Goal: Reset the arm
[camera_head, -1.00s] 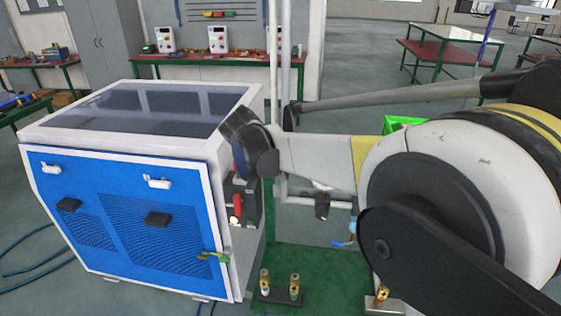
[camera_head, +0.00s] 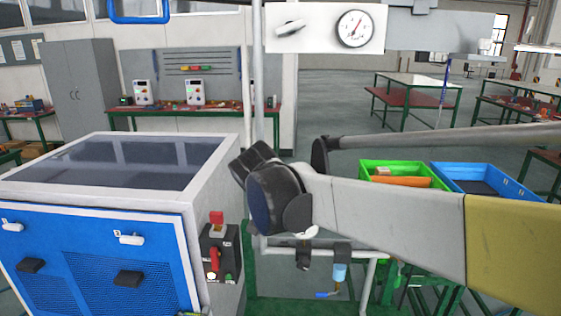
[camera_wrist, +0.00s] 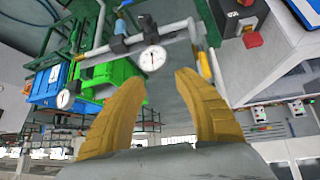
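My gripper (camera_wrist: 158,82) shows in the wrist view as two yellow fingers spread apart, with nothing between them. In the head view my arm reaches in from the right to a dark joint in the middle, and I cannot make out the fingers there. The blue and white generator cabinet (camera_head: 105,250) stands at the left. The wrist view is tilted and shows a round gauge (camera_wrist: 153,58) on the pipework beyond the fingers.
A grey pipe frame with a gauge panel (camera_head: 325,28) stands behind my arm. A green bin (camera_head: 405,170) and a blue bin (camera_head: 490,182) sit behind the arm at right. Workbenches (camera_head: 195,112) line the back. Open floor (camera_head: 320,100) lies between them.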

